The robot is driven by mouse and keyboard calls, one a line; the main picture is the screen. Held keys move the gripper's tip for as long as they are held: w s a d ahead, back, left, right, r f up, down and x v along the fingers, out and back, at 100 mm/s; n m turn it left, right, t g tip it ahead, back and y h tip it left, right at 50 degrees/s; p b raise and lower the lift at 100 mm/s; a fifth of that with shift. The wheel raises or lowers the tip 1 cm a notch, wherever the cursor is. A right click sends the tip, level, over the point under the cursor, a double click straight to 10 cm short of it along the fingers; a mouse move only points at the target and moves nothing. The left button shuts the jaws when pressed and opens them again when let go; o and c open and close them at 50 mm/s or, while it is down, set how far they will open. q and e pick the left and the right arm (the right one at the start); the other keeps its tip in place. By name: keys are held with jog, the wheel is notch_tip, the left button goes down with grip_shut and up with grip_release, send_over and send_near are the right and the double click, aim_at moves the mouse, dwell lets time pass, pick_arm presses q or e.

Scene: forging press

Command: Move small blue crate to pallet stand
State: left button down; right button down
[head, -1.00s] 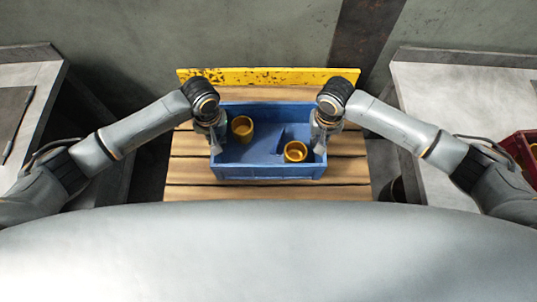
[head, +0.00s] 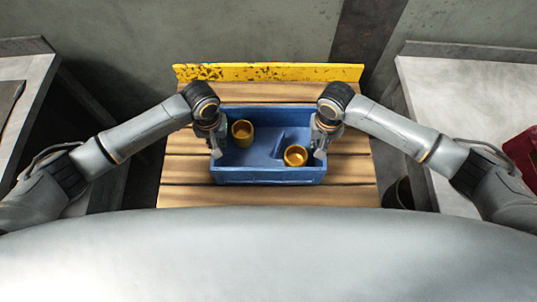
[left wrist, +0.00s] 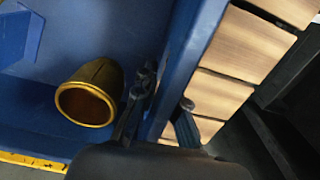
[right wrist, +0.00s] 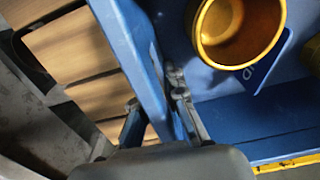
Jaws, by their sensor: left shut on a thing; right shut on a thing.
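The small blue crate (head: 270,174) is in the middle of the head view, over the wooden slats of the pallet stand (head: 185,170). Two gold cups sit inside it, one at the left (head: 242,133) and one at the right (head: 295,155). My left gripper (head: 215,148) is shut on the crate's left wall, one finger inside and one outside, as the left wrist view (left wrist: 165,105) shows. My right gripper (head: 321,148) is shut on the right wall in the same way, seen in the right wrist view (right wrist: 158,105). I cannot tell whether the crate's underside touches the slats.
A yellow scuffed board (head: 268,72) stands along the stand's far edge. Grey tables flank it at left (head: 30,68) and right (head: 440,100). A red crate (head: 524,150) is on the right table. A dark bin (head: 397,193) is on the floor at right.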

pick_arm(q)
jog(key=c, duration=1.4)
grip_release()
pick_arm(e)
jog(key=c, duration=1.4)
grip_release()
pick_arm(q)
notch_tip(320, 180, up, 12)
jog(key=shift+f, duration=0.25)
jog(key=shift+r, duration=0.2)
pick_arm(e)
jog(key=shift+r, duration=0.1)
notch_tip(320, 180, up, 12)
jog(key=shift+f, duration=0.1)
